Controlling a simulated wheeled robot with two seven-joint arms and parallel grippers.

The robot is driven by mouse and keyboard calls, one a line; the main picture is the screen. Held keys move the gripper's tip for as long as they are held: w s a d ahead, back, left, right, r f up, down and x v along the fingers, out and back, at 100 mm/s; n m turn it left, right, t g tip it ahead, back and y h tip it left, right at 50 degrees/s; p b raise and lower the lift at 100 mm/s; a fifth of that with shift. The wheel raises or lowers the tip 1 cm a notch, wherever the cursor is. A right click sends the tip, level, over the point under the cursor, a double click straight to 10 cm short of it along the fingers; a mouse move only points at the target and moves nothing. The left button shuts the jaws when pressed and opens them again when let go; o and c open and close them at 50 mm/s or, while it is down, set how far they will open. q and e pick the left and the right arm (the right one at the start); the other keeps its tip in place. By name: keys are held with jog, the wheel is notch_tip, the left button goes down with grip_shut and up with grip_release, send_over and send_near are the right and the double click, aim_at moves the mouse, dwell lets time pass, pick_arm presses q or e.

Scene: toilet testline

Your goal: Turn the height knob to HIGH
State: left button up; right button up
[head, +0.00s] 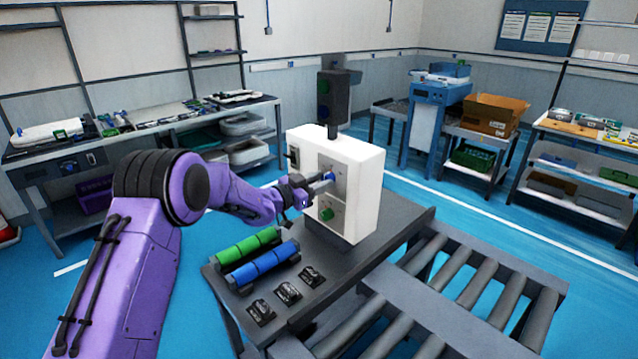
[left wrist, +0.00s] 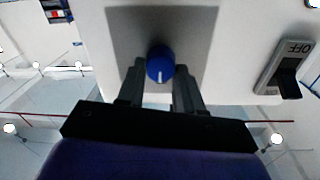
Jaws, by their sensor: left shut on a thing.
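The white control box (head: 362,160) stands on the dark table. A blue knob (head: 329,177) sits on the upper grey panel of its front face. The blue knob also shows in the left wrist view (left wrist: 160,66), with a short white pointer line toward the bottom of that picture. My left gripper (head: 318,186) reaches the box from the left; in the left wrist view its two fingers (left wrist: 159,88) are on either side of the knob, shut on it. No HIGH label is readable. A green knob (head: 327,214) sits on the lower panel. My right gripper is not in view.
A switch marked OFF (left wrist: 288,68) is beside the knob panel. A green roller (head: 247,246) and a blue roller (head: 263,263) lie on the table (head: 400,217), with several small black parts in front. A roller conveyor (head: 470,290) stands at the right.

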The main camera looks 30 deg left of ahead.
pick_arm(q)
jog(key=m+b, duration=0.5)
jog(key=b, duration=0.1)
jog(key=m+b, duration=0.5)
jog(key=b, duration=0.1)
jog(key=shift+d+f, duration=0.15)
jog(key=shift+f, duration=0.05)
jog(key=shift+r+m, duration=0.1)
jog(key=shift+m, duration=0.2)
jog(key=o, duration=1)
jog(key=shift+o, duration=0.2)
jog(key=shift+s+y, duration=0.15)
jog(key=shift+y, duration=0.25)
jog(key=b+v, duration=0.2)
jog(key=v, duration=0.8)
jog(key=shift+b, duration=0.35)
jog(key=shift+s, duration=0.1)
